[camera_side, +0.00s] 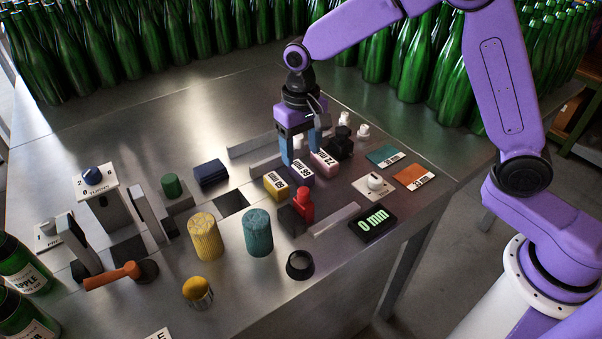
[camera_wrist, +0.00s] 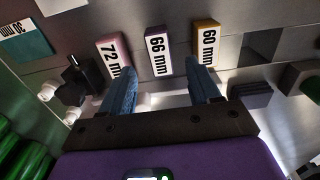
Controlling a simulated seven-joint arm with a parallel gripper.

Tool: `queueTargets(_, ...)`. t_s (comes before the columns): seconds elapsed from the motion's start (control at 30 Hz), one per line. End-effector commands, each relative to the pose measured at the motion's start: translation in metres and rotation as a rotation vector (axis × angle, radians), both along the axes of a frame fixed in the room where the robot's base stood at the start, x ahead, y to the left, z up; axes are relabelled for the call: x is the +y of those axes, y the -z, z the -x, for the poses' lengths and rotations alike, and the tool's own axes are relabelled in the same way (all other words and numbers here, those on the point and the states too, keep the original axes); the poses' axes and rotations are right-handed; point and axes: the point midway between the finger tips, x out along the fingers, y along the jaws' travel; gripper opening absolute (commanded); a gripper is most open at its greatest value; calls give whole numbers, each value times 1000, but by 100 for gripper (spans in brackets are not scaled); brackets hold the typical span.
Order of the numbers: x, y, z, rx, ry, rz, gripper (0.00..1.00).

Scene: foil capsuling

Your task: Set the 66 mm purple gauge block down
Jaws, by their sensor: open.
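The 66 mm purple gauge block (camera_side: 301,173) rests on the metal table between the yellow 60 mm block (camera_side: 276,186) and the pink 72 mm block (camera_side: 324,162). In the wrist view the purple block (camera_wrist: 159,51) shows its white "66 mm" label, with the pink block (camera_wrist: 113,57) to its left and the yellow block (camera_wrist: 206,40) to its right. My gripper (camera_side: 301,157) is open, its blue fingers just behind the row of blocks. In the wrist view the fingertips of my gripper (camera_wrist: 162,66) are spread wider than the purple block, with gaps on both sides.
A red-topped clamp (camera_side: 303,205) and a display reading 0 mm (camera_side: 373,222) stand in front of the blocks. A black fixture with white knobs (camera_side: 341,143) is close to my gripper's right. Teal (camera_side: 385,155) and orange (camera_side: 413,176) plates lie further right.

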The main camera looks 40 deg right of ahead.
Motion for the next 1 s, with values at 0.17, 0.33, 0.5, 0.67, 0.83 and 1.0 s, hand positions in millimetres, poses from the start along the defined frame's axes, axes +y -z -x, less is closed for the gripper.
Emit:
queueTargets(0.17,-1,11,0,1,1,0,62)
queueTargets(0.33,0,30,1,3,0,2,62)
queueTargets(0.5,-1,53,1,3,2,2,62)
queueTargets(0.67,0,61,1,0,1,0,62)
queueTargets(0.83,0,60,1,0,1,0,62)
queueTargets(1.0,0,60,0,-1,1,-1,16)
